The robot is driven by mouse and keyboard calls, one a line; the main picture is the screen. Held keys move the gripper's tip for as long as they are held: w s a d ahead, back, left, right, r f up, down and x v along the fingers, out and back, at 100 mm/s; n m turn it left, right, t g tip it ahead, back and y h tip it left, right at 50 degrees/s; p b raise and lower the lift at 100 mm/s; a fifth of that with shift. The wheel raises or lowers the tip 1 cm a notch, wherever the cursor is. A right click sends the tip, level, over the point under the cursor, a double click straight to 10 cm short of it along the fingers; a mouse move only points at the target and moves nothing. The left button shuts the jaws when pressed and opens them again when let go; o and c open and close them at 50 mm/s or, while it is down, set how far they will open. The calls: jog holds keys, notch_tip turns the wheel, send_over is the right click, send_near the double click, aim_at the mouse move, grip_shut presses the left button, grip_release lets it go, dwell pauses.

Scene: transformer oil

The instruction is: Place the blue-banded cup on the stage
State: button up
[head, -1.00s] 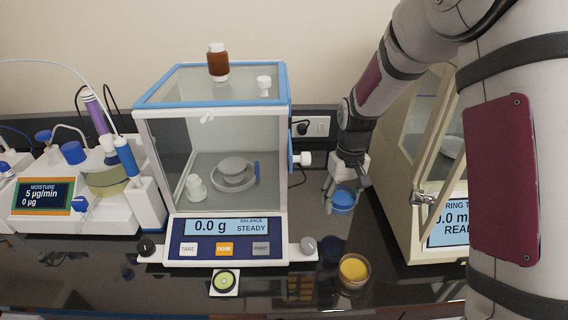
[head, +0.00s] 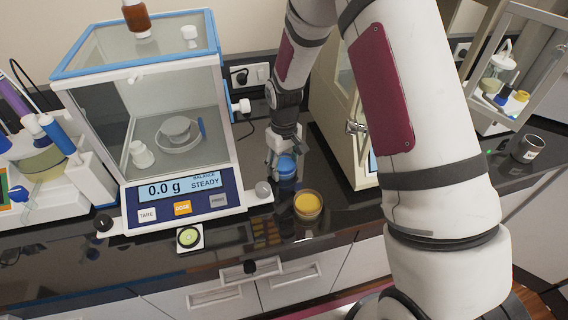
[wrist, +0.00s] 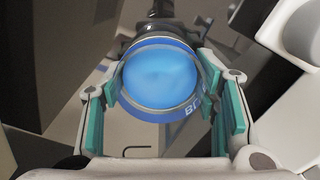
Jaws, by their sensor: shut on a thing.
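The blue-banded cup (head: 287,167) is in my gripper (head: 285,155), beside the balance's right side in the head view. The wrist view shows the cup (wrist: 160,75) from above, with a bright blue round top and partly hidden lettering on its blue band. My gripper (wrist: 163,100) is shut on the cup, one finger pad on each side. Whether the cup touches the counter is unclear. The balance (head: 182,190) reads 0.0 g. Inside its glass case is a grey round platform (head: 177,130) with a ring around it. I cannot tell whether this is the stage.
A yellow-topped cup (head: 308,205) stands on the dark counter in front of my gripper. A cream instrument (head: 340,135) is close on the right, with an open framed glass door (head: 515,65) beyond. A dark cup (head: 528,148) stands far right. A brown bottle (head: 136,18) stands on the balance case.

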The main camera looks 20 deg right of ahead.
jog(key=shift+f, duration=0.1)
jog(key=o, duration=1.3)
jog(key=shift+o, duration=0.2)
